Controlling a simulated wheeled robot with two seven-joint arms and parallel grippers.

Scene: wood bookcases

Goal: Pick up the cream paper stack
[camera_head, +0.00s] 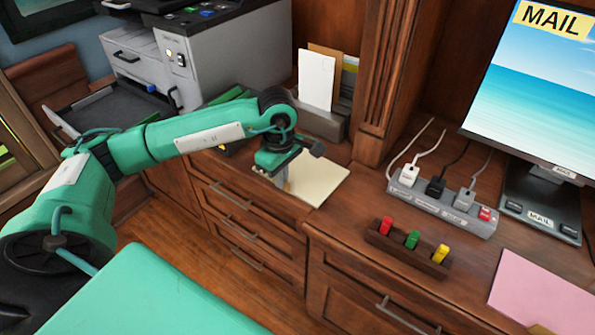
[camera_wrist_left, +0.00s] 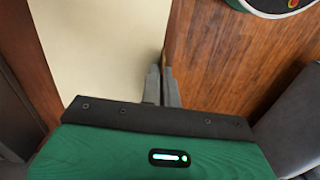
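The cream paper stack (camera_head: 319,181) lies flat on the wooden counter, close to its front edge. It also fills the upper left of the left wrist view (camera_wrist_left: 100,50). My left gripper (camera_head: 283,184) points down at the stack's left corner in the head view. In the left wrist view its two fingers (camera_wrist_left: 162,86) are close together, right at the stack's long edge. I cannot tell whether any paper is between them. The gripper and its wrist hide part of the stack. My right gripper is not in view.
A printer (camera_head: 215,55) stands behind my left arm. An organizer with cards (camera_head: 318,120) is behind the stack. To the right are a power strip (camera_head: 440,204), a block with colored pieces (camera_head: 408,247), a monitor (camera_head: 530,90) and pink paper (camera_head: 545,290).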

